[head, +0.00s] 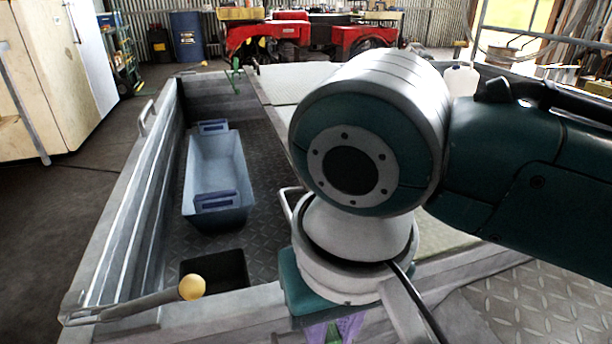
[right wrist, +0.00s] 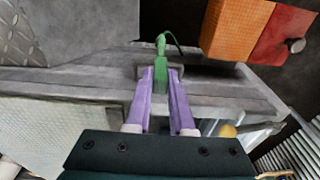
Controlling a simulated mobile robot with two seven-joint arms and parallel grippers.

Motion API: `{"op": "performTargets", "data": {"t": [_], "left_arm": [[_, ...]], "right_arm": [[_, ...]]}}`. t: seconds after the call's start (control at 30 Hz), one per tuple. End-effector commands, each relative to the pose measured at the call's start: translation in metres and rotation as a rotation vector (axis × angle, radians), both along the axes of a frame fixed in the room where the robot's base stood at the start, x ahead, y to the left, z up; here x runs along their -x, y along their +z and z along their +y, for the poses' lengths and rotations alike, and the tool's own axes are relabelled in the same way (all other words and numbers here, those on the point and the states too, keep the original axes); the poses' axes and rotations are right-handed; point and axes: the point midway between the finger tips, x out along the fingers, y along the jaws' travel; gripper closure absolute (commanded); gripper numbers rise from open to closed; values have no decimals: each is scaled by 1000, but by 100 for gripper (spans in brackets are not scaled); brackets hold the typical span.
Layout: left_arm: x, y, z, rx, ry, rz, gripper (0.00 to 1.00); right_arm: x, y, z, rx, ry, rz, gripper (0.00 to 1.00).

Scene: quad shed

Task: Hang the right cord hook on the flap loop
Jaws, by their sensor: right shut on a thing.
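My right gripper (right wrist: 160,78) is shut on a green cord hook (right wrist: 161,62), with a purple finger on each side of it. The hook's curved end and a thin dark green cord show beyond the fingertips. A small grey bracket-like piece (right wrist: 178,72) on the metal rim lies just behind the hook; I cannot tell whether it is the flap loop or whether they touch. In the head view my right arm hides much of this area; purple fingers (head: 349,327) show at the bottom edge. Another green hook-like piece (head: 236,76) is at the trailer's far rim. My left gripper is out of view.
A blue-grey bin (head: 216,172) stands on the trailer's checker-plate floor. A yellow knob (head: 192,287) on a lever is at the near left corner. In the wrist view an orange block (right wrist: 236,28) and a red block (right wrist: 283,40) lie beyond the rim.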

Motion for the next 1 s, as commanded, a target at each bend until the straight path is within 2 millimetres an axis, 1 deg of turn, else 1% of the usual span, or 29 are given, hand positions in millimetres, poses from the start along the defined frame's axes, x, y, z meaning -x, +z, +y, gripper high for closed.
{"op": "performTargets", "data": {"t": [0.17, 0.27, 0.3, 0.4, 0.5, 0.87, 0.9, 1.0], "left_arm": [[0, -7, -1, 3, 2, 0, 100], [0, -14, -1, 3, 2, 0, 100], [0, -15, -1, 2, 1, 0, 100], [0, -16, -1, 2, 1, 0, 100], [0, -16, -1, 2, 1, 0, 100], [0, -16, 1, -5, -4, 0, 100], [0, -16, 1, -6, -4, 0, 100], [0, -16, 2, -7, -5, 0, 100]], "right_arm": [[-14, -1, 4, 0, 0, -2, 100], [-28, -2, 8, 1, -1, -2, 100], [-30, -6, 8, 2, -2, 1, 100], [-28, -23, 7, 2, -1, 4, 100], [-28, -30, 7, 1, 1, 1, 100], [-28, -34, 7, 1, 0, 0, 100], [-28, -35, 7, 2, 1, -1, 78], [-28, -34, 7, 1, 1, 0, 67]]}}
